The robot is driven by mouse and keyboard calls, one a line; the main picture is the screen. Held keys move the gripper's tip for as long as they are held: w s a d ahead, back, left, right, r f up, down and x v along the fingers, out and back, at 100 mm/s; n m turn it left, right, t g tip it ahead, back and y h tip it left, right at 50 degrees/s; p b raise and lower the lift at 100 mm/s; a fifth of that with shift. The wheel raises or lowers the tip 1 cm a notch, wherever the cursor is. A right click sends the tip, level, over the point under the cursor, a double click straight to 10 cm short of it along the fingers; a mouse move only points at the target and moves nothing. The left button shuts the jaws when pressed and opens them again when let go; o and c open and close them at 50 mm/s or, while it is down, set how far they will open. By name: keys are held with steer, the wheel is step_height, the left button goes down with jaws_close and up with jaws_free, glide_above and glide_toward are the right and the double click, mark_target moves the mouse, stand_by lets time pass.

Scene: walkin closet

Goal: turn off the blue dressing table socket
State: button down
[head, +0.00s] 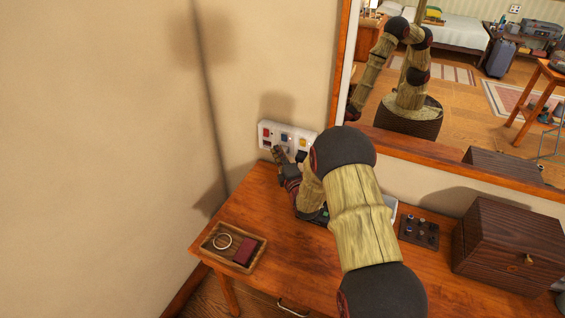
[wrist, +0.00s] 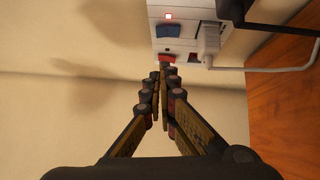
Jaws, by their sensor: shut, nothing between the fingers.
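A white socket strip (head: 274,129) is on the wall just above the dressing table (head: 345,277). It has a red, a blue and a yellow section side by side. In the wrist view the blue switch (wrist: 168,30) is at the top, with a small lit red lamp (wrist: 168,16) beside it. The red part (wrist: 167,57) lies nearer my fingertips. My gripper (wrist: 162,72) is shut and empty, its tips close to the strip by the red part; I cannot tell whether they touch. In the head view my gripper (head: 277,150) partly covers the strip's lower edge.
A white plug (wrist: 208,42) with a white cable is in the strip, and a dark plug is beside it. A wooden tray (head: 216,255) with a ring stands at the table's front left. A dark box (head: 500,245) stands right. A mirror hangs above.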

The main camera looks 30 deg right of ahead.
mark_target(284, 138)
steer(key=w+d, duration=0.2)
steer(key=w+d+b, duration=0.1)
steer(key=shift+w+d+r, duration=0.15)
steer(key=shift+w+r, duration=0.1)
steer(key=shift+w, duration=0.15)
steer(key=shift+w+d+r+b, duration=0.15)
steer(key=shift+w+d+b, duration=0.15)
steer(key=shift+b, duration=0.45)
steer(key=shift+s, duration=0.1)
steer(key=shift+a, duration=0.1)
